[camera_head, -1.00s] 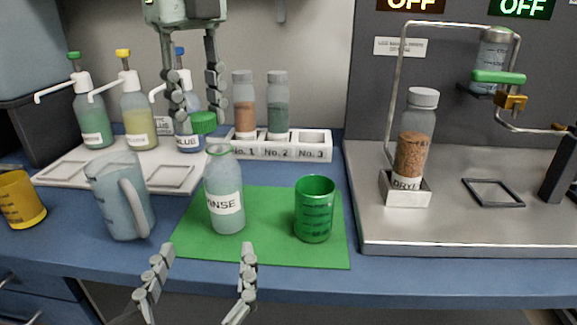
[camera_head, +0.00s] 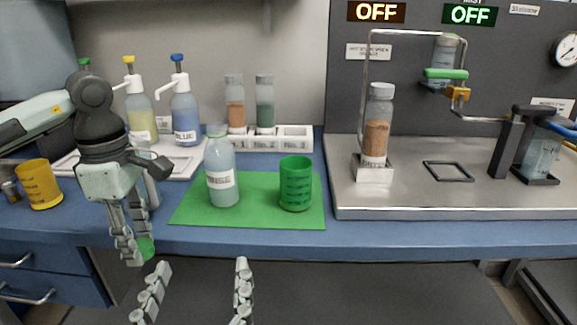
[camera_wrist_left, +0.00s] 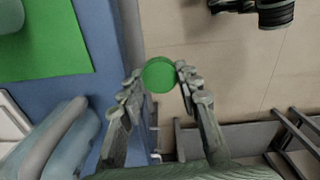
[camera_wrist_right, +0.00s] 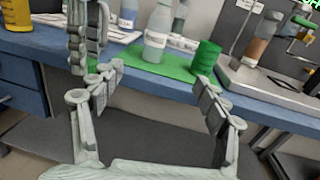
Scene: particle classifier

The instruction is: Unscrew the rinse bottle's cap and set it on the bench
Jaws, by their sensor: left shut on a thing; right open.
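The rinse bottle (camera_head: 221,172) stands upright and uncapped on the green mat (camera_head: 256,215); it also shows in the right wrist view (camera_wrist_right: 157,38). My left gripper (camera_head: 134,250) is shut on the round green cap (camera_head: 146,249). It holds the cap in front of the bench's front edge, left of the bottle. In the left wrist view the cap (camera_wrist_left: 159,75) sits between the fingertips, with floor behind it. My right gripper (camera_head: 203,270) is open and empty, low in front of the bench. The bench (camera_head: 255,239) has a blue top.
A green beaker (camera_head: 296,184) stands on the mat right of the bottle. A yellow beaker (camera_head: 39,185) is at the far left. A clear jug, partly hidden by my left arm, stands near the pump bottles. A narrow blue strip before the mat is clear.

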